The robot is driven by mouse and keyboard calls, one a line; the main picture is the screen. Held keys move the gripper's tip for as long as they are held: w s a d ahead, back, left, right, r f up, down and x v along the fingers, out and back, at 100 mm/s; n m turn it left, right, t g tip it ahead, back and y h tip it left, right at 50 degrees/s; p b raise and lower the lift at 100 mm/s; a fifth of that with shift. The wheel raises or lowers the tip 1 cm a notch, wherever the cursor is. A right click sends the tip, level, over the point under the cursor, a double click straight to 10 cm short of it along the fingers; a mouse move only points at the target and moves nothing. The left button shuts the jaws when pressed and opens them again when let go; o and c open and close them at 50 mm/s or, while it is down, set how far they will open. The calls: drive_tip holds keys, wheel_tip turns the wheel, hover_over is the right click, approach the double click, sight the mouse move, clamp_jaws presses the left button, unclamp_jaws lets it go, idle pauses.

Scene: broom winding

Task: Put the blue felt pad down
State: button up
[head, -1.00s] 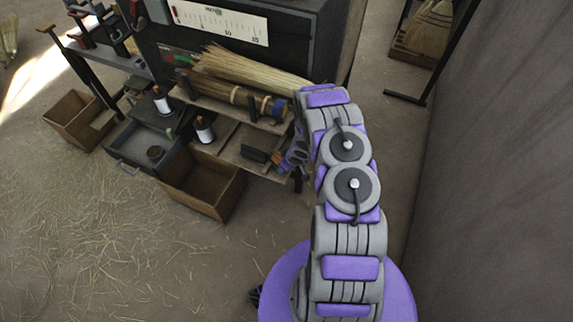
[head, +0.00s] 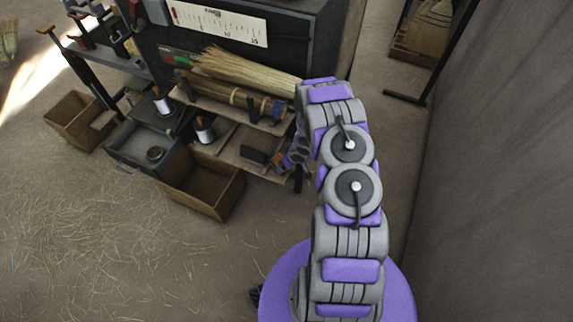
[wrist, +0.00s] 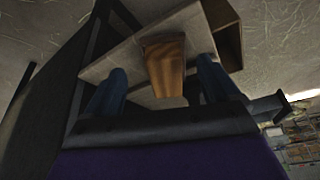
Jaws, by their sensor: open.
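My gripper (wrist: 160,85) is open in the wrist view, its two bluish-dark fingers apart. An orange-brown wooden piece (wrist: 165,62) shows between and beyond the fingers; I cannot tell whether it touches either one. In the head view my gripper (head: 299,150) is at the right end of the lower shelf, largely hidden by my arm. I cannot make out the blue felt pad for certain in either view.
The lower shelf (head: 226,150) holds a dark block (head: 253,155) and a white spool (head: 205,130). Straw bundles (head: 245,70) lie above. An open wooden box (head: 203,185) stands in front. A wall (head: 490,200) is at right; the straw-strewn floor at left is clear.

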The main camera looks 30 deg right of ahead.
drive_tip(key=p+v, duration=0.2)
drive_tip(key=v, duration=0.7)
drive_tip(key=shift+s+r, duration=0.2)
drive_tip(key=shift+r, duration=0.1)
